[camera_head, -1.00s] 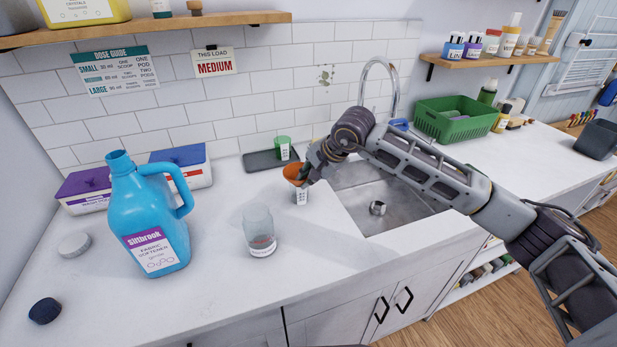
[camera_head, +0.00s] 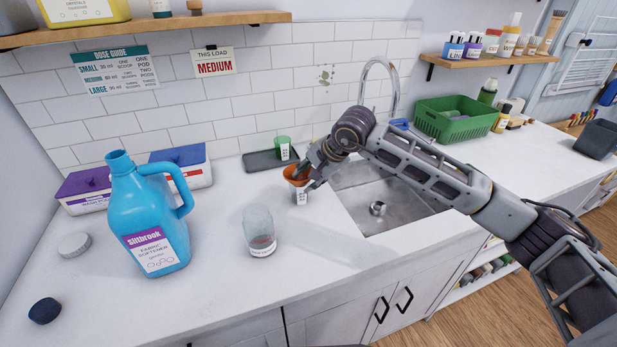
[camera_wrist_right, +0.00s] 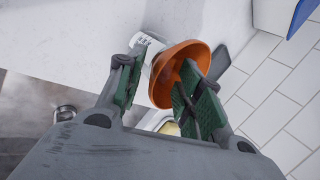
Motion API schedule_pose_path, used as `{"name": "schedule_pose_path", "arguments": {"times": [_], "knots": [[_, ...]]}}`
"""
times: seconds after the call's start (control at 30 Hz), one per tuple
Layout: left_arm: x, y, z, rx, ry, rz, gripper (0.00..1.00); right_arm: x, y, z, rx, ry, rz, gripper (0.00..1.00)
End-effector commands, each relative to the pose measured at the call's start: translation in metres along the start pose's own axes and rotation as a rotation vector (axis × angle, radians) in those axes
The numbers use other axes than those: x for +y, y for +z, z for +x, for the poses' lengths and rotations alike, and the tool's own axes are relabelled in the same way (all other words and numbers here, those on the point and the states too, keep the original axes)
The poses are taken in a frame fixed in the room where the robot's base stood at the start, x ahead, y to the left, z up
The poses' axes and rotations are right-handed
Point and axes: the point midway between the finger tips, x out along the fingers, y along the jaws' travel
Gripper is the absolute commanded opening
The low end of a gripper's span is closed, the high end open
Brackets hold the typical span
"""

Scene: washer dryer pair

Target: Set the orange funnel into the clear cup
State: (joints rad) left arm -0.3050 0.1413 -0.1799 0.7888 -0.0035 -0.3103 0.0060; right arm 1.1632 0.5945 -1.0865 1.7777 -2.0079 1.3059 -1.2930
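The orange funnel (camera_head: 294,173) is on the counter left of the sink, wide mouth up, above a white labelled part (camera_head: 302,198). In the right wrist view the funnel (camera_wrist_right: 168,80) lies between and partly behind the fingers. My right gripper (camera_head: 313,177) is at the funnel, its fingers (camera_wrist_right: 165,78) spread apart on either side; firm contact cannot be seen. The clear cup (camera_head: 257,226) stands upright on the counter, nearer the front and left of the funnel, with a white label low down and reddish marks. My left gripper is not in view.
A blue softener jug (camera_head: 150,225) stands left of the cup. The sink (camera_head: 385,205) lies to the right. Counter between cup and funnel is clear.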

Motion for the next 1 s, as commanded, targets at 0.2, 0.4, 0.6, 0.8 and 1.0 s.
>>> {"name": "schedule_pose_path", "arguments": {"times": [0.2,0.4,0.6,0.8,1.0], "knots": [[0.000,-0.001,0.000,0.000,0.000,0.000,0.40,-0.001,-0.001,-0.015,0.001,-0.002,0.001,0.36],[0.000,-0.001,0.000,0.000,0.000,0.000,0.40,-0.001,-0.001,-0.042,0.002,-0.002,-0.001,0.36],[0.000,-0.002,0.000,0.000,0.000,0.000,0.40,-0.001,-0.001,-0.072,0.002,-0.002,-0.001,0.36],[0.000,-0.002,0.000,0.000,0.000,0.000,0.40,0.000,-0.001,-0.099,0.001,-0.001,0.000,0.36],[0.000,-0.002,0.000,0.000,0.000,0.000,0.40,0.000,0.000,-0.115,0.001,-0.001,0.000,0.36]]}}
